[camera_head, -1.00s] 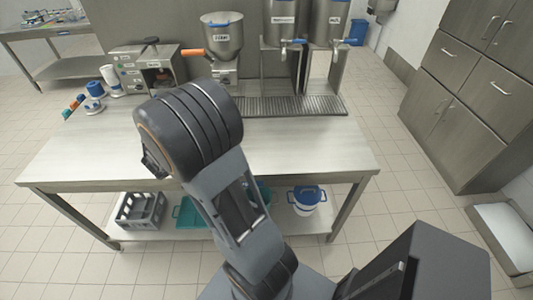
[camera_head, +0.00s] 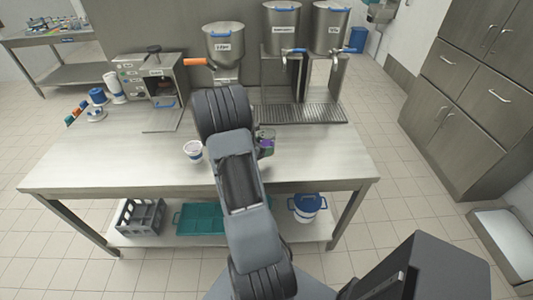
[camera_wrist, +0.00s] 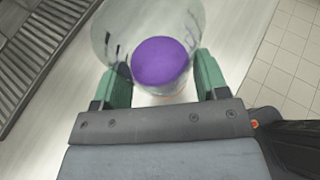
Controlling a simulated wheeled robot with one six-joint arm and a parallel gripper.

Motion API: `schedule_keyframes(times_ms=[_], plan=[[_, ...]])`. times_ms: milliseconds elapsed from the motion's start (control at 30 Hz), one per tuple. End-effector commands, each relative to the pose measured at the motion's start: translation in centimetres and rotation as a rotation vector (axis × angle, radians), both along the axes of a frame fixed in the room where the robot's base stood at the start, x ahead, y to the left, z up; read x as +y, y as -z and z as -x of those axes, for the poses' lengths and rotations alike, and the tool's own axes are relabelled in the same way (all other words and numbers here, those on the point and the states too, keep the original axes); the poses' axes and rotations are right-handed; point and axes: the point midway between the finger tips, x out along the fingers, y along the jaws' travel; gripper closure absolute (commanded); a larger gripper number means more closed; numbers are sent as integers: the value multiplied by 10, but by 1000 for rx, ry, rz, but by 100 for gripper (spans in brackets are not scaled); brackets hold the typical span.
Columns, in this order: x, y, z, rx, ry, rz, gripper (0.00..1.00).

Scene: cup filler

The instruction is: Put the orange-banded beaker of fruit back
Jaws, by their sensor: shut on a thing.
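My gripper (camera_wrist: 153,78) has green fingers on either side of a clear beaker (camera_wrist: 104,37) and is shut on it. Purple contents (camera_wrist: 160,61) show inside the beaker.
A small white cup with a blue band (camera_head: 193,151) stands on the table left of my arm. A hopper (camera_head: 223,45) and two steel dispensers (camera_head: 283,28) over a drip grate (camera_head: 305,112) stand behind. The table's right part is clear.

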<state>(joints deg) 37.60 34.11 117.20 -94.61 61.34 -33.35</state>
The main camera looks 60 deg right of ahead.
Motion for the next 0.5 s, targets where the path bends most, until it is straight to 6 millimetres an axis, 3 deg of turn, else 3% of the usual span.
schedule_keyframes(times_ms=[367, 500], plan=[[-20, 25, 4, 0, 1, 0, 63], [-23, 43, 4, 2, -1, -2, 63]])
